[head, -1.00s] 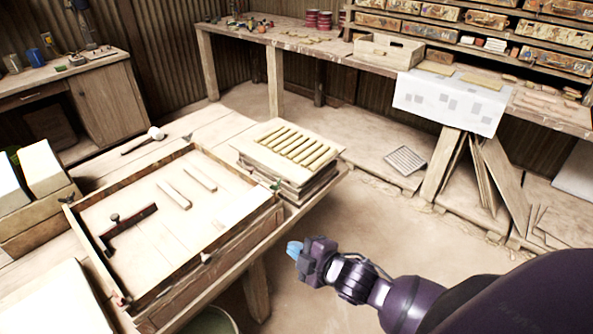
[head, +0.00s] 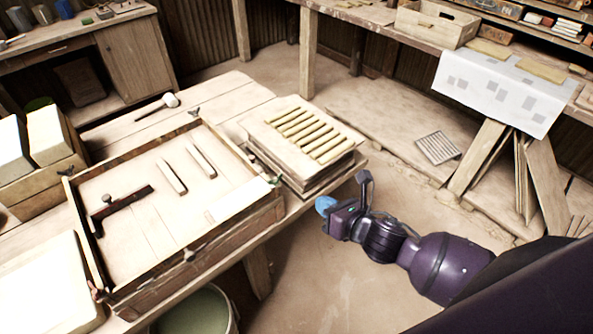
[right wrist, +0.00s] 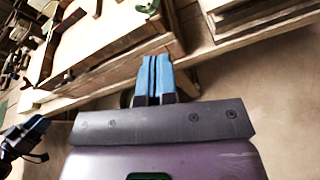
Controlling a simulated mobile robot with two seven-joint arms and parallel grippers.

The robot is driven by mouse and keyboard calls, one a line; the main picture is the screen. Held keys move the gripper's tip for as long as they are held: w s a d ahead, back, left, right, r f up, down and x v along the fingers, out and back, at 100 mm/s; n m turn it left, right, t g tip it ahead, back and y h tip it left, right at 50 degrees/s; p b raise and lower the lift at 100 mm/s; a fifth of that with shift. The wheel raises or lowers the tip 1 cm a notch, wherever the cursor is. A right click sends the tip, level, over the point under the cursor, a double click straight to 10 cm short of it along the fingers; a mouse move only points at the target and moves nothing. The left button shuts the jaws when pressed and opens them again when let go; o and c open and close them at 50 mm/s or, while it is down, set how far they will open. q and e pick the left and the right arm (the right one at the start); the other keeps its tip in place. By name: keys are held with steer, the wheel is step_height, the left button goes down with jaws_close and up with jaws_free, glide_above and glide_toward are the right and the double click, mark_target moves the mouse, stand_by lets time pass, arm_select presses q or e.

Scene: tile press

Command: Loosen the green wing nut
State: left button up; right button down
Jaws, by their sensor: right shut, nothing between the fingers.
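The green wing nut (head: 275,181) sits at the right corner of the wooden press frame (head: 232,232) on the bench. It is small and its wings are hard to make out. It also shows at the top of the right wrist view (right wrist: 148,8). My right gripper (head: 325,205) is right of the nut and apart from it, beyond the bench edge. Its blue fingers (right wrist: 153,78) are shut with nothing between them. A dark gripper with blue parts, apparently my left (right wrist: 36,127), shows at the left of the right wrist view; its jaws are unclear.
A stack of boards with yellowish strips (head: 300,132) stands close behind the nut. Dark wing nuts sit at other frame corners (head: 193,112). Strips and a dark bar (head: 120,203) lie inside the frame. Floor right of the bench is open.

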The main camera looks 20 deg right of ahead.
steer(key=n, duration=0.3)
glide_toward(280, 176)
step_height(280, 176, down, 2)
steer(key=w+a, duration=0.1)
steer(key=w, duration=0.2)
steer(key=shift+w+a+f, duration=0.1)
steer(key=shift+w+a, duration=0.25)
steer(key=shift+w, duration=0.5)
steer(key=shift+w+a, duration=0.35)
steer(key=shift+w, duration=0.45)
arm_select(q)
steer(key=shift+a+r, duration=0.2)
steer(key=shift+r, duration=0.05)
steer(key=shift+s+a+f, duration=0.1)
steer(key=shift+s+f, duration=0.05)
steer(key=shift+s, duration=0.15)
arm_select(e)
steer(key=shift+n+y, duration=0.3)
steer(key=shift+n, duration=0.2)
arm_select(q)
steer(key=shift+w, duration=0.2)
arm_select(e)
steer(key=shift+w+d+n+g+y, duration=0.2)
steer(key=shift+n+g+y, duration=0.3)
steer(key=shift+n+y, duration=0.15)
